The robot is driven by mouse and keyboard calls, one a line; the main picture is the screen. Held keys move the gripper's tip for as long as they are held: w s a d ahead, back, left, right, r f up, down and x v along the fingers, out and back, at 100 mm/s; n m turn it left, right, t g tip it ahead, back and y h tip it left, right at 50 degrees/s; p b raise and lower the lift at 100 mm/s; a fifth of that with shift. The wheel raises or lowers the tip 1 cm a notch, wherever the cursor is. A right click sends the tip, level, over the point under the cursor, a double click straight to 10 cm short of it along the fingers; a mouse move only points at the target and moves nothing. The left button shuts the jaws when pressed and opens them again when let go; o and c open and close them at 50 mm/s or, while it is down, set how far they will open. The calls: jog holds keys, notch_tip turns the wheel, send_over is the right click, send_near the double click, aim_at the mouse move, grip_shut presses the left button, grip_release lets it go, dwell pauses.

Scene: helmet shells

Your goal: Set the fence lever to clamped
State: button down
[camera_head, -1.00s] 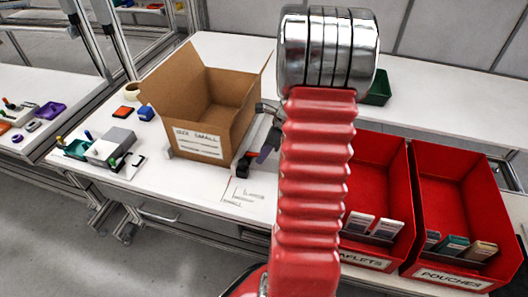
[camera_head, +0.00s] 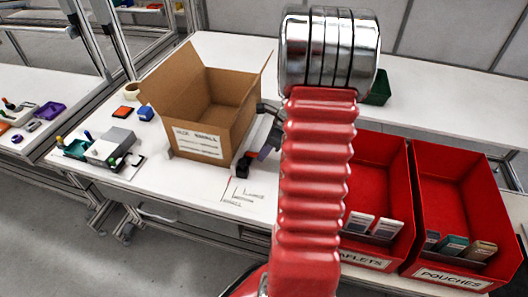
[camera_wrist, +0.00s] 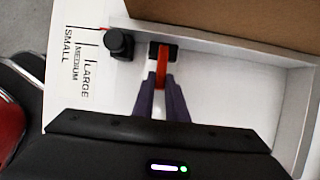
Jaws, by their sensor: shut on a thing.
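In the wrist view, the red fence lever (camera_wrist: 161,68) stands on a small black mount. The two purple fingers of my gripper (camera_wrist: 162,92) are shut on it. A round black knob (camera_wrist: 119,43) sits just left of the lever. In the head view, my gripper (camera_head: 267,147) is beside the right front corner of the open cardboard box (camera_head: 212,95), partly hidden by my arm. A black part (camera_head: 243,166) shows at that corner.
A size scale (camera_wrist: 78,62) reading small, medium and large is printed left of the knob. Two red bins (camera_head: 377,165) (camera_head: 455,180) stand to the right with small packs inside. A grey block (camera_head: 108,146) lies left of the box. The table behind the box is clear.

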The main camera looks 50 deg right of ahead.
jog(key=shift+s+d+f+t+y, duration=0.15)
jog(key=shift+f+t+y, duration=0.15)
jog(key=shift+t, duration=0.3)
jog(key=shift+s+f+t+y, duration=0.1)
jog(key=shift+f+t+y, duration=0.1)
jog(key=shift+f+t, duration=0.3)
jog(key=shift+r, duration=0.1)
jog(key=c, duration=1.8)
grip_release()
jog(key=shift+o, duration=0.2)
jog(key=v, duration=1.3)
jog(key=shift+s+d+r, duration=0.2)
jog(key=shift+s, duration=0.1)
